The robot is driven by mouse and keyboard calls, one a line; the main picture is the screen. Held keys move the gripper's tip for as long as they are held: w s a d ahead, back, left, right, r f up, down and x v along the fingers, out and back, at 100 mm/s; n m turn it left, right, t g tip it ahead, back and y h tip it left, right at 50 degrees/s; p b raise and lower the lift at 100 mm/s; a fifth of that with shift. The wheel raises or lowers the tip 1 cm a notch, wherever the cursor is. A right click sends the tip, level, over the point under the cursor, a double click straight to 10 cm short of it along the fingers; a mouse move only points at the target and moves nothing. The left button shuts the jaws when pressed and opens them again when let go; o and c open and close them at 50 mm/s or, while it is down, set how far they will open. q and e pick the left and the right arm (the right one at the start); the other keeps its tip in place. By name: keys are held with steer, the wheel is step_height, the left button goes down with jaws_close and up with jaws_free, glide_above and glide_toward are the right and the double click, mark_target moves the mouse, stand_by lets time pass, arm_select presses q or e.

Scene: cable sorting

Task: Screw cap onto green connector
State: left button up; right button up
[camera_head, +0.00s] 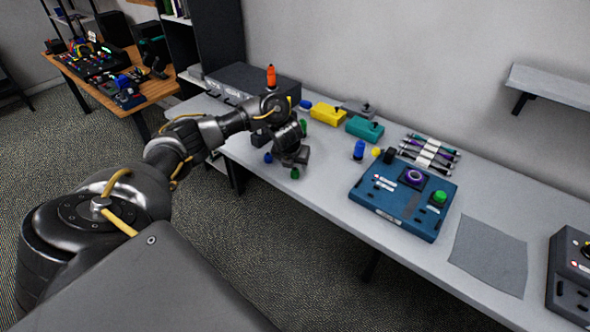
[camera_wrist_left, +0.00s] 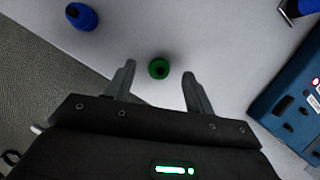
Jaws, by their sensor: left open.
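A small green round piece with a dark centre, likely the cap (camera_head: 295,173), rests on the grey table near its front edge. In the left wrist view the green piece (camera_wrist_left: 158,68) shows between the two fingertips, apart from both. My left gripper (camera_head: 299,157) is open and points down just over and behind it, holding nothing. A green knob-like piece (camera_head: 439,197) stands on the blue box (camera_head: 405,205); I cannot tell if this is the green connector. Another green bit (camera_head: 303,126) shows behind my wrist, partly hidden. My right gripper is out of view.
A blue cap-like piece (camera_head: 268,158) lies left of my gripper, also in the wrist view (camera_wrist_left: 82,16). A blue upright piece (camera_head: 359,150), yellow box (camera_head: 327,114) and teal box (camera_head: 364,129) stand to the right. A grey mat (camera_head: 489,255) lies bare.

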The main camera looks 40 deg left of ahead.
mark_target(295, 168)
arm_select(q)
steer(key=shift+x, duration=1.85)
steer(key=shift+s, duration=0.1)
steer(key=c, duration=1)
